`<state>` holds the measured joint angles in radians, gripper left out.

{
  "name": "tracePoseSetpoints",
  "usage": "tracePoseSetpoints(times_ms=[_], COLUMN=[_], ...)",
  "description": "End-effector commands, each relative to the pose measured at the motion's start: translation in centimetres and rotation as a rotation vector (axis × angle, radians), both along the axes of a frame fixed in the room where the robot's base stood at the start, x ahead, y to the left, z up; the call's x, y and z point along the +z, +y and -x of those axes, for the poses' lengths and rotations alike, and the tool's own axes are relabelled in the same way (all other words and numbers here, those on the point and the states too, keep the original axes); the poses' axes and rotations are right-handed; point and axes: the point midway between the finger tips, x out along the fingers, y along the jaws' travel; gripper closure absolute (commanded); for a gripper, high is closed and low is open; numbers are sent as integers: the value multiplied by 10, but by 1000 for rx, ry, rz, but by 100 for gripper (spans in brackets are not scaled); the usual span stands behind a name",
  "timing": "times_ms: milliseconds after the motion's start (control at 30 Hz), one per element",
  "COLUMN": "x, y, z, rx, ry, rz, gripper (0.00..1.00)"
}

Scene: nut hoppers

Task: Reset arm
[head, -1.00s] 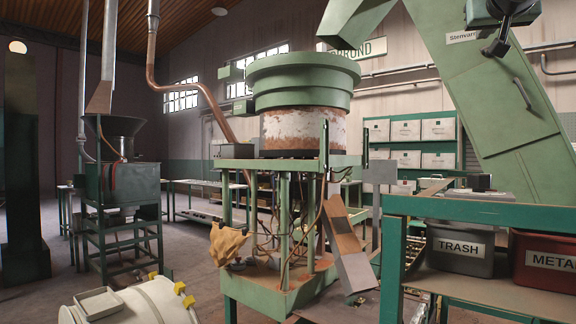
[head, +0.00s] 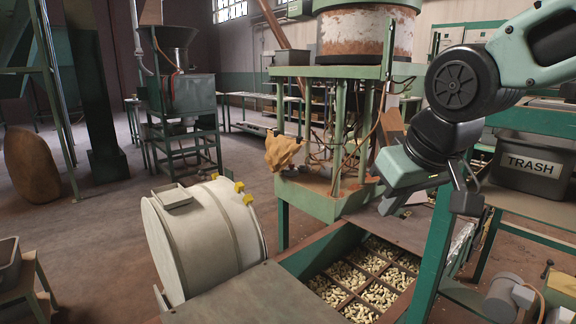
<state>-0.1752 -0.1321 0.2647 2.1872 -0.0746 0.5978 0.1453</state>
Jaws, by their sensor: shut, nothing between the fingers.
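My gripper (head: 468,190) is in the right half of the head view, at the end of my green and black arm, which comes in from the upper right. Its fingers hang downward, close together, with nothing held. It is in front of the green frame post and above and to the right of a sectioned bin of nuts (head: 368,277). Part of the gripper is seen side-on.
A white drum (head: 203,240) with yellow clips stands at left centre. Behind it is a green machine stand (head: 325,203) with a cloth (head: 283,152) on it. A grey TRASH bin (head: 530,165) is at right. Open floor lies at left.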

Motion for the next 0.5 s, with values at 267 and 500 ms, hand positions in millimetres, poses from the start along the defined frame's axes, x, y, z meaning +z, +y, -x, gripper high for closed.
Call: tracePoseSetpoints(times_ms=[267,500], x=[-98,-127], y=[27,17], z=[126,200], rx=[219,330], ry=[292,445], rz=[94,166], gripper=[100,100])
